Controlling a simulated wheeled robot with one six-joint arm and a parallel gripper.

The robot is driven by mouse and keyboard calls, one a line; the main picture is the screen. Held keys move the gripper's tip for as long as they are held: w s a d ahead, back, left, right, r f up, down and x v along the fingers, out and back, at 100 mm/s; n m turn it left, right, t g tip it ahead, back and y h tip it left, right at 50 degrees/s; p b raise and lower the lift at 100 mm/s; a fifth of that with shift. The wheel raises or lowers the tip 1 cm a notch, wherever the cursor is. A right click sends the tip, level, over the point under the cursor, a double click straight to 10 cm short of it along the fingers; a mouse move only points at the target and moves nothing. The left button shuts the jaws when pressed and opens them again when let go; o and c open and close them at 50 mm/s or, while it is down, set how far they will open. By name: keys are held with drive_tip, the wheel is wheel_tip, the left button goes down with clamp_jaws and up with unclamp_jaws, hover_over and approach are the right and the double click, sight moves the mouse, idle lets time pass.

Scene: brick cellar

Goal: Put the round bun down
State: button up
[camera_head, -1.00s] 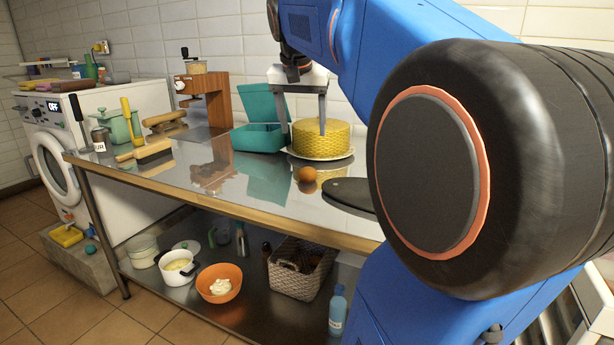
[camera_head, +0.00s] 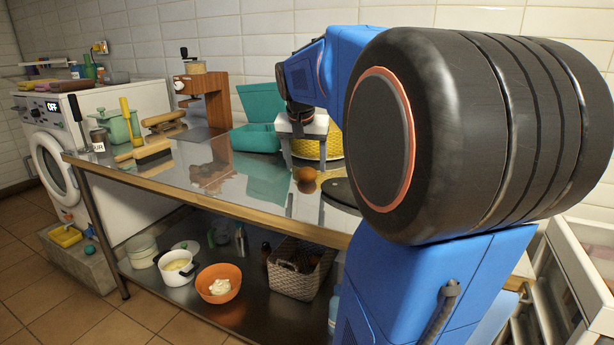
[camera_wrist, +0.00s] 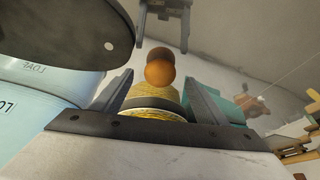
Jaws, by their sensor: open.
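The round bun (camera_head: 306,174), a small brown ball, rests on the shiny steel table (camera_head: 225,186) near its front edge. It also shows in the wrist view (camera_wrist: 160,71), just beyond and between my fingertips, with a darker reflection behind it. My gripper (camera_head: 306,165) is open and points down at the bun, one finger on each side in the picture. In the wrist view my gripper (camera_wrist: 156,78) has its two fingers wide apart, with no contact with the bun visible.
A yellow woven round item (camera_head: 336,146) stands close behind my gripper, partly hidden. A teal open box (camera_head: 255,138) is behind to the left. A dark flat board (camera_head: 341,192) lies right of the bun. Left of the bun the table is fairly clear.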

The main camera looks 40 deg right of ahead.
sight(306, 170)
drive_tip(key=shift+x, duration=1.95)
drive_tip(key=shift+c, duration=0.4)
drive_tip(key=c, duration=1.1)
